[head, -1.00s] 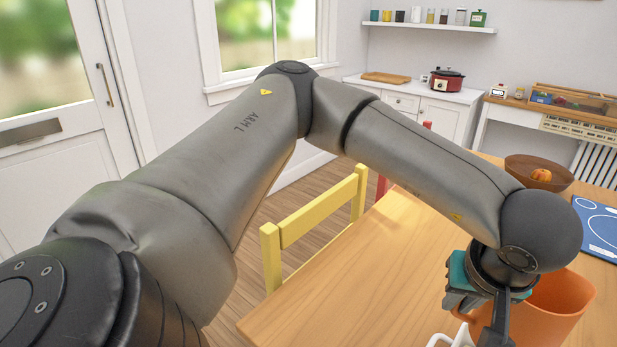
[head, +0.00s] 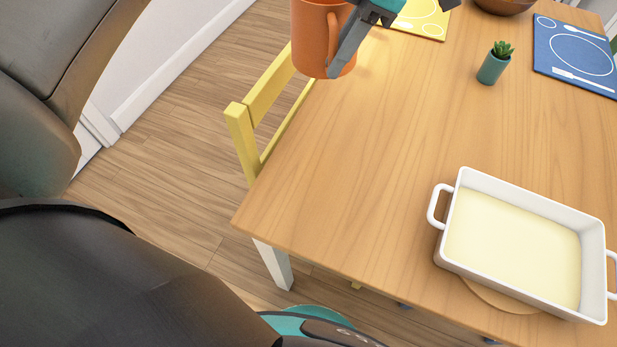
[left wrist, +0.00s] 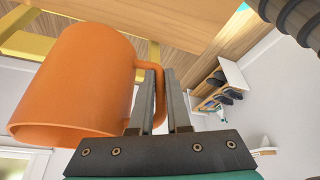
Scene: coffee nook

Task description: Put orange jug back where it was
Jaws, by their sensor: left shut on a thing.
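The orange jug (head: 318,38) is at the top of the head view, cut off by its upper edge. It looks held up off the table, over the table's left side near the yellow chair. My left gripper (head: 345,52) is shut on the jug, partly hidden behind the frame edge. In the left wrist view the jug (left wrist: 75,85) fills the left side, and the fingers of my left gripper (left wrist: 166,100) close on its handle. My right gripper is not in view.
The wooden table (head: 380,190) has a clear middle and left side. A white baking dish (head: 450,255) stands at the near right. Farther back are a small potted plant (head: 492,66), a yellow placemat (head: 425,30), a blue placemat (head: 545,55) and a brown bowl (head: 505,5). A yellow chair (head: 240,140) stands at the left edge.

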